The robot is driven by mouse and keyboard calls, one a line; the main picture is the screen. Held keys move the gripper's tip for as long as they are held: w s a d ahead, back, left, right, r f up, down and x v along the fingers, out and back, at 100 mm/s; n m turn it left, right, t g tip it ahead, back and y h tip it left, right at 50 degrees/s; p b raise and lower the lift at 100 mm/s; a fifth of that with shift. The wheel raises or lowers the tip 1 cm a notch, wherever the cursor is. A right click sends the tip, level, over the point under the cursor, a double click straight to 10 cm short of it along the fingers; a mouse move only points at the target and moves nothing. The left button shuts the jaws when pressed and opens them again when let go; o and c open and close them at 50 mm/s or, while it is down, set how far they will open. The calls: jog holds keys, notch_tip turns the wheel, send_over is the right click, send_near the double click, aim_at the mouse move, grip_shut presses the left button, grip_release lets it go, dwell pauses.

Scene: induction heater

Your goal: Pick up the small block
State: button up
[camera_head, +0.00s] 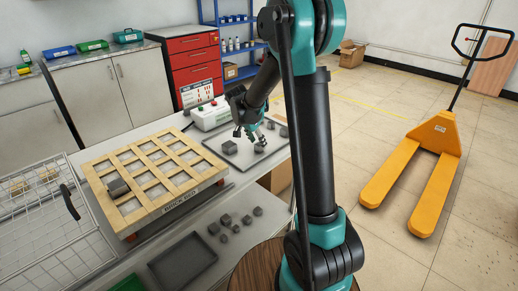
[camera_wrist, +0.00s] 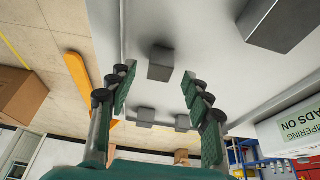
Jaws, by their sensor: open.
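My gripper (camera_head: 249,133) hangs over the grey tray (camera_head: 240,160) on the bench, its fingers spread and empty. In the wrist view my gripper (camera_wrist: 155,80) has its green-padded fingers apart. A small dark grey block (camera_wrist: 160,63) shows between the fingertips, just beyond them, with no visible contact. Two other small blocks, one at centre (camera_wrist: 145,115) and one partly behind the right finger (camera_wrist: 183,122), lie farther off. A larger grey block (camera_wrist: 280,25) is at the upper right. In the head view, grey blocks lie on the tray, one left of the fingers (camera_head: 229,147) and one near them (camera_head: 259,147).
A wooden grid rack (camera_head: 160,165) holding a grey block (camera_head: 117,187) stands left of the tray. Several small blocks (camera_head: 226,219) and a dark tray (camera_head: 183,262) lie in front. A white device (camera_head: 210,114) stands behind. A yellow pallet truck (camera_head: 425,150) is on the floor at right.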

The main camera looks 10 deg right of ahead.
jog(key=shift+x, duration=1.4)
jog(key=shift+c, duration=0.5)
grip_shut()
